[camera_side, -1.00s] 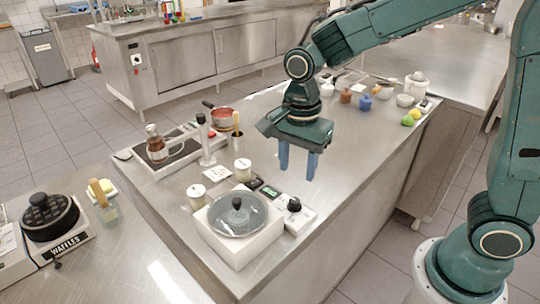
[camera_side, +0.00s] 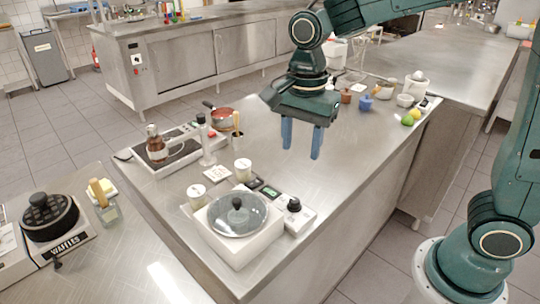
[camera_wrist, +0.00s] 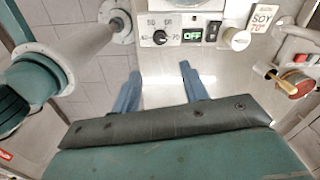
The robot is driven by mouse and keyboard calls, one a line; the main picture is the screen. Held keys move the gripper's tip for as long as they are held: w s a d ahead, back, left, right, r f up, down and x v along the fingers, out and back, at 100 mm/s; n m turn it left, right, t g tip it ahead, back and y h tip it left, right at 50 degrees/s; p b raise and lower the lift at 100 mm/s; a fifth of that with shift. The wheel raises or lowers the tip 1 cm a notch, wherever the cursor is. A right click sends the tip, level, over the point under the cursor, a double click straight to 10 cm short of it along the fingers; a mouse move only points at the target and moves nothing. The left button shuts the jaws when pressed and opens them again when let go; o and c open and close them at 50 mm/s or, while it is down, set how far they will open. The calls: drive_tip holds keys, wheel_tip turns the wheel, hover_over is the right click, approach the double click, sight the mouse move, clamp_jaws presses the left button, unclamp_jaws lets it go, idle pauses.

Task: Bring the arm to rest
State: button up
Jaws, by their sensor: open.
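My gripper (camera_side: 301,142) hangs in the air above the steel counter (camera_side: 310,190), its two blue fingers pointing down and apart. It is open, with nothing between the fingers. In the wrist view the blue fingers (camera_wrist: 160,92) are also spread, with only bare counter and floor behind them.
A white cooker with a glass lid (camera_side: 238,215) stands at the counter's near end, with a black knob (camera_side: 294,205) beside it. A red pan (camera_side: 222,116) and a hotplate (camera_side: 178,150) lie left. Several small pots and fruit stand at the right. The middle counter is clear.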

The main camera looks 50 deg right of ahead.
drive_tip(key=s+d+r+n+t, duration=0.2)
drive_tip(key=s+d+n, duration=0.2)
drive_tip(key=s+n, duration=0.3)
drive_tip(key=s+d+r+n+t, duration=0.2)
drive_tip(key=s+d+n+t, duration=0.1)
drive_tip(key=s+n, duration=0.5)
drive_tip(key=shift+s+d+r+n, duration=0.15)
drive_tip(key=shift+s+d+n, duration=0.15)
drive_tip(key=shift+s+d, duration=0.4)
